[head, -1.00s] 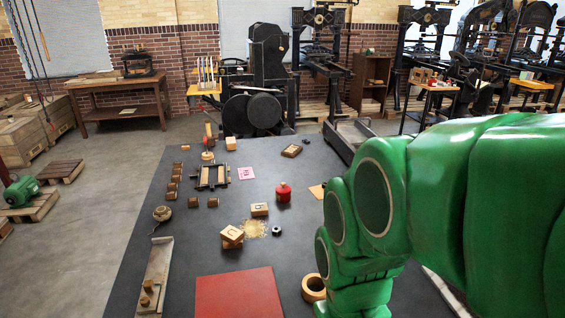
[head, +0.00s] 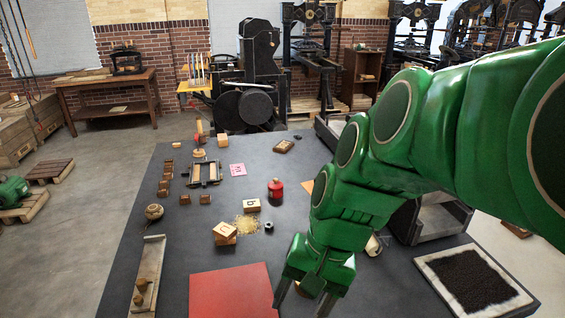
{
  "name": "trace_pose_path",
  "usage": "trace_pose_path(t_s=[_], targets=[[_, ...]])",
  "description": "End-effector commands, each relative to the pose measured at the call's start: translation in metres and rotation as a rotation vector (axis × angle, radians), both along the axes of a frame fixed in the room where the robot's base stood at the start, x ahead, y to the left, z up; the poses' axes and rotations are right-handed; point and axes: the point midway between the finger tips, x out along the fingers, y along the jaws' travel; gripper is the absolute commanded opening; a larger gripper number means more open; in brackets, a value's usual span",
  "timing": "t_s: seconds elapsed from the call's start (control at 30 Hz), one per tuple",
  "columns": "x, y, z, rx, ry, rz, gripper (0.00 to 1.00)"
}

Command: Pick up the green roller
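I cannot pick out a green roller in the head view. A small pale object (head: 374,246) is partly hidden behind my green arm, and I cannot tell what it is. My gripper (head: 304,300) is at the bottom centre, pointing down over the dark table (head: 215,255), just right of a red sheet (head: 232,292). Its two fingers are spread apart with nothing visibly held. A round tan ring partly shows behind and between the fingers. My arm covers much of the table's right side.
A shallow tray with black filling (head: 470,282) lies at the right. A red pot (head: 275,191), wooden blocks (head: 225,232), a small frame (head: 205,173) and a long pale tray (head: 147,275) stand on the table. A black press (head: 245,90) stands behind. The middle is partly clear.

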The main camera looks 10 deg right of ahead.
Motion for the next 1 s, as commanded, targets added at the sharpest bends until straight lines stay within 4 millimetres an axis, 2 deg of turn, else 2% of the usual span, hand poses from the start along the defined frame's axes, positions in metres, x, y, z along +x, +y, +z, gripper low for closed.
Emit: trace_pose_path(t_s=[0.23, 0.37, 0.47, 0.67, 0.8, 1.0], targets=[[0.068, 0.001, 0.004, 0.228, 0.018, -0.406, 0.63], [0.104, -0.011, 0.01, 0.352, 0.036, -0.629, 0.63], [0.132, -0.028, 0.014, 0.448, 0.056, -0.806, 0.63], [0.181, -0.08, 0.022, 0.651, 0.106, -1.165, 0.63], [0.208, -0.13, 0.025, 0.801, 0.149, -1.42, 0.63], [0.23, -0.21, 0.023, 1.016, 0.225, -1.752, 0.63]])
